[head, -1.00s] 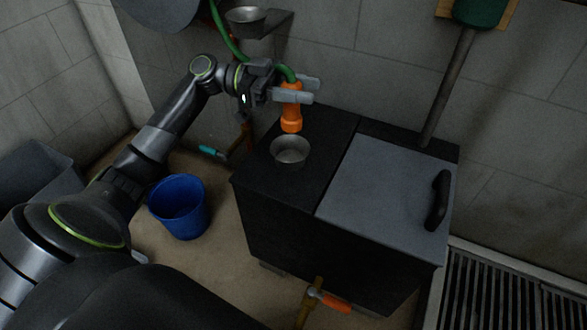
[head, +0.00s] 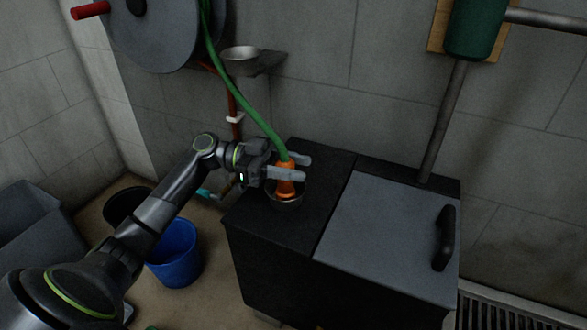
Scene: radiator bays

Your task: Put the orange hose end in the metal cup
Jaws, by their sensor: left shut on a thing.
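The orange hose end (head: 285,189) is at the end of a green hose (head: 245,105) and points down. My left gripper (head: 290,167) is shut on it, a finger on either side. The metal cup (head: 287,204) stands on the black top of the cabinet (head: 255,222). The lower part of the orange end overlaps the cup's mouth and appears to be inside its rim. The gripper hides part of the cup's back rim, and I cannot tell whether the end touches the cup's bottom. My right gripper is not in view.
A second metal bowl (head: 240,62) sits on a wall shelf behind. The hose hangs from a grey reel (head: 165,35). A grey lid (head: 385,230) with a black handle (head: 445,238) covers the cabinet's right side. A blue bucket (head: 175,255) stands on the floor at left.

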